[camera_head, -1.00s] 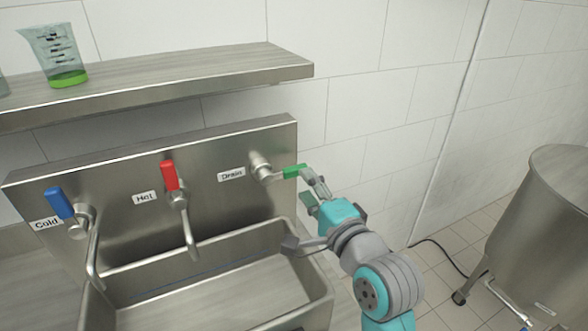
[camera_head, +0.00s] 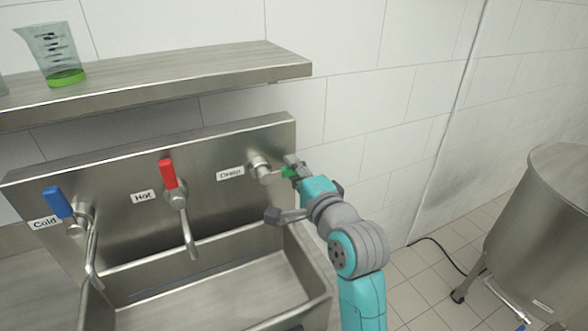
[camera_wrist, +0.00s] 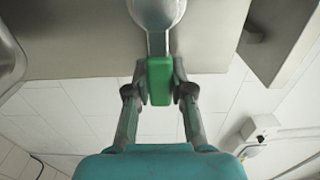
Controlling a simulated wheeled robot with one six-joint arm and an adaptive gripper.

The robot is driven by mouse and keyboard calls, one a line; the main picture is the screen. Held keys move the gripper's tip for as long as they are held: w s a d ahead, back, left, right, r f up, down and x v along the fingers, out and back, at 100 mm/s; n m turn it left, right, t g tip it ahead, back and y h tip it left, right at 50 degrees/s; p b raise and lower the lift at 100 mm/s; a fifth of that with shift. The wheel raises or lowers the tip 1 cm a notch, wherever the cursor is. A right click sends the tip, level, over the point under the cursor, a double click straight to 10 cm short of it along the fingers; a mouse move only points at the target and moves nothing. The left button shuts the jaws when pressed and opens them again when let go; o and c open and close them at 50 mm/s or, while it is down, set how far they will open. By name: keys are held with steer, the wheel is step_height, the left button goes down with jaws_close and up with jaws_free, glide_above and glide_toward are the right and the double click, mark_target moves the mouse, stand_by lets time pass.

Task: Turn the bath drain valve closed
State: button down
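The drain valve (camera_head: 259,165) sits at the right end of the steel back panel, beside the label "Drain" (camera_head: 230,173). Its lever points to the right and ends in a green handle (camera_head: 289,172). In the wrist view the green handle (camera_wrist: 160,80) lies between the two fingers of my gripper (camera_wrist: 160,72). The fingers are close in against both its sides and look shut on it. In the head view my gripper (camera_head: 294,168) covers part of the handle, and the contact itself is small there.
The red hot valve (camera_head: 168,174) and blue cold valve (camera_head: 57,202) are to the left, above the steel sink (camera_head: 318,292). A shelf (camera_head: 190,77) with a measuring jug (camera_head: 51,55) runs above. A steel tank (camera_head: 550,225) stands at right.

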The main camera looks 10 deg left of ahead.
stand_by(0.4)
steer(key=shift+r+n, duration=0.7)
steer(key=shift+n, duration=0.6)
steer(key=n, duration=0.1)
steer(key=r+n, duration=0.1)
steer(key=shift+s+a+r+n, duration=0.2)
steer(key=shift+a+n, duration=0.05)
steer(key=shift+n, duration=0.05)
steer(key=n, duration=0.1)
steer(key=r+n, duration=0.1)
steer(key=a+n, duration=0.1)
steer(key=shift+s+r+n, duration=0.3)
steer(key=shift+s+a+r+n, duration=0.25)
steer(key=shift+a+r+n, duration=0.05)
steer(key=shift+n, duration=0.6)
steer(key=n, duration=0.1)
steer(key=s+a+r+n, duration=0.1)
steer(key=n, duration=0.1)
steer(key=shift+a+n, duration=0.2)
steer(key=shift+n, duration=0.1)
steer(key=shift+s+a+r+n, duration=0.15)
steer(key=shift+a+n, duration=0.15)
steer(key=shift+n, duration=0.35)
steer(key=shift+s+a+f+n, duration=0.1)
steer(key=shift+s+a+n, duration=0.15)
steer(key=shift+n, duration=0.35)
steer(key=shift+s+a+r+n, duration=0.1)
steer(key=shift+a+n, duration=0.2)
steer(key=shift+n, duration=0.35)
